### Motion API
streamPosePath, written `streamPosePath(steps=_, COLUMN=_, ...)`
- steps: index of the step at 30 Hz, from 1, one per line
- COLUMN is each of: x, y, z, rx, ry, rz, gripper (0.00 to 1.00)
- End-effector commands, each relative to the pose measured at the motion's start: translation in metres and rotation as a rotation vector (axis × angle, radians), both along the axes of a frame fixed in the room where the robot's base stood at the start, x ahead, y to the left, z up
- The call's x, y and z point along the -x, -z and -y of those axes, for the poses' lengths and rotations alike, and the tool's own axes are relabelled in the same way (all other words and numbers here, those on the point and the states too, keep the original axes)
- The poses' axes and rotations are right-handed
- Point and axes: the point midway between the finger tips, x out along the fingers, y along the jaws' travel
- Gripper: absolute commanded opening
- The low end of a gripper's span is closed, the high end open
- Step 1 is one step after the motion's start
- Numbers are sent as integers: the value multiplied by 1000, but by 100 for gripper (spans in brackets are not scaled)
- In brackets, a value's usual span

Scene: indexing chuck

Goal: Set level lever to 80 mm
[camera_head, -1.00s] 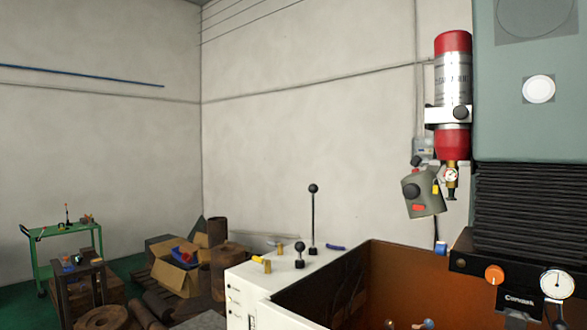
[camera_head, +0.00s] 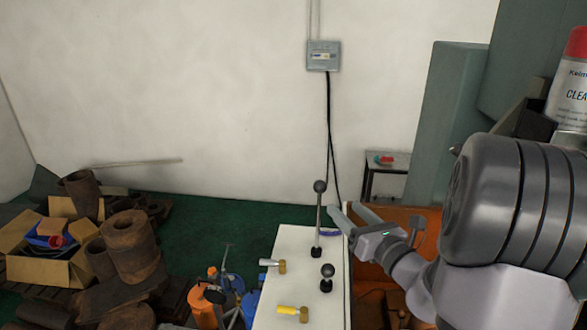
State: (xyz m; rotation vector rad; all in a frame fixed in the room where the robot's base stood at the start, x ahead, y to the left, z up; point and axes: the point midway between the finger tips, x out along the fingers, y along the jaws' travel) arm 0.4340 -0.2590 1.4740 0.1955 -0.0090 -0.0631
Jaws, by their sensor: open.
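Two black-knobbed levers stand on the white cabinet top (camera_head: 283,252). The tall lever (camera_head: 318,222) has a long thin rod with a ball on top and stands upright. The short lever (camera_head: 327,278) is stubby and stands nearer the camera. I cannot tell which is the level lever, and no mm scale is readable. My gripper (camera_head: 347,211) reaches in from the right with its two fingers spread. It is open and empty, just right of the tall lever, with no clear contact.
A yellow-handled hammer (camera_head: 294,310) and a second hammer (camera_head: 273,264) lie on the cabinet top. An orange-brown tub (camera_head: 400,218) lies right of the cabinet, under my arm. Rusty cylinders (camera_head: 130,245) and an open cardboard box (camera_head: 45,265) are at left.

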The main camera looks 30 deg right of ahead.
Motion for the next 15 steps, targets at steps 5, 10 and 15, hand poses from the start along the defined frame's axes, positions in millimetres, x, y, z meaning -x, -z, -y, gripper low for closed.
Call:
streamPosePath(steps=5, x=-50, y=-2, z=0, rx=0, ry=-8, rz=-1, gripper=55)
streamPosePath(steps=10, x=-96, y=-2, z=2, rx=2, ry=-9, rz=-1, gripper=55)
streamPosePath(steps=15, x=-131, y=-1, z=4, rx=1, ry=-7, rz=-2, gripper=55)
